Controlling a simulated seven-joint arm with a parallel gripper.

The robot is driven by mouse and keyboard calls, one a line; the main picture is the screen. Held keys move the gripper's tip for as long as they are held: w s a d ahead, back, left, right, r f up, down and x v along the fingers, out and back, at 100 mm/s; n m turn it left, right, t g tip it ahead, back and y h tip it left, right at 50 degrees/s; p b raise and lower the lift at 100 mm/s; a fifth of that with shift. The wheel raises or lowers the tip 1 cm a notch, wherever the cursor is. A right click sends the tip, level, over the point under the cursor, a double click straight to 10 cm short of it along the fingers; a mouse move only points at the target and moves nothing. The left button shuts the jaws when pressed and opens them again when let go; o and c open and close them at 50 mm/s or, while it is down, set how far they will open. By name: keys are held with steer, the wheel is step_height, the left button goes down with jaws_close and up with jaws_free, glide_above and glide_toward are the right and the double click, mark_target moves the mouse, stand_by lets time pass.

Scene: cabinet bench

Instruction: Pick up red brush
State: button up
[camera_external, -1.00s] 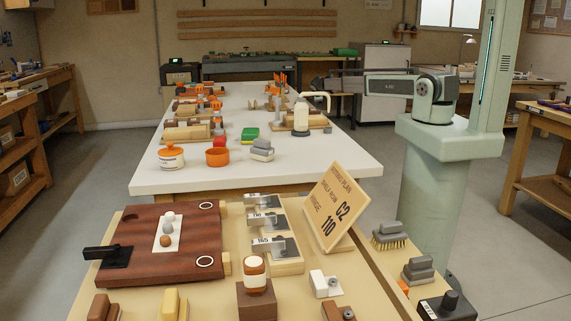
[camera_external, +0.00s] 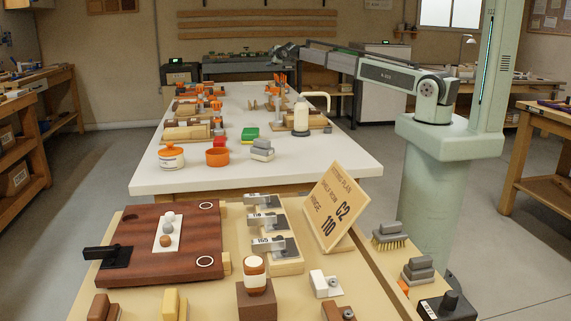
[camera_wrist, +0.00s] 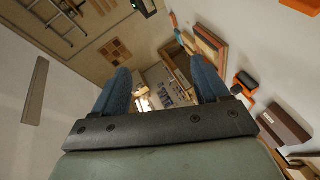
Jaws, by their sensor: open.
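A small red block-like thing (camera_external: 219,141), possibly the red brush, lies on the white table (camera_external: 300,172) left of a green one in the external view. It is too small there for me to make out bristles. My gripper (camera_wrist: 160,82) shows in the wrist view with two blue fingers spread apart and nothing between them. In the external view my arm reaches to the far end of the white table, well beyond the red thing; the fingers are too small to tell there. I cannot pick out the red thing in the wrist view.
A green block (camera_external: 250,134), an orange pot (camera_external: 217,157), a white-and-orange jar (camera_external: 171,157), stacked grey blocks (camera_external: 262,150) and a white bottle (camera_external: 301,116) stand near the red thing. A wooden sign (camera_external: 337,206) rises on the nearer bench. The white table's front stretch is clear.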

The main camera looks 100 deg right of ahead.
steer(key=w+a+f+m+t+y, duration=0.1)
steer(key=w+a+f+m+y, duration=0.25)
steer(key=w+a, duration=1.4)
steer(key=w+a+f+m+t+y, duration=0.15)
steer(key=w+a+m+y, duration=0.25)
steer(key=w+a, duration=1.35)
steer(key=w+a+f+m+g+y, duration=0.1)
steer(key=w+a, duration=0.1)
steer(key=a, duration=1.1)
steer(key=w+a+f+m+g+y, duration=0.1)
steer(key=w+a+m+y, duration=0.1)
steer(key=a, duration=1.1)
steer(key=a+m+g+y, duration=0.2)
steer(key=a+m+y, duration=0.1)
steer(key=a, duration=2.3)
steer(key=m+g, duration=0.4)
steer(key=m, duration=0.3)
glide_above(219, 138)
steer(key=a, duration=0.2)
steer(key=f, duration=0.8)
steer(key=shift+d+f, duration=0.2)
steer(key=shift+d, duration=0.1)
steer(key=shift+s+d+f, duration=0.1)
steer(key=shift+d+f, duration=0.1)
steer(key=shift+f, duration=1.1)
steer(key=shift+d+f, duration=0.2)
steer(key=shift+f, duration=1.05)
steer(key=c, duration=1.1)
steer(key=shift+o, duration=0.2)
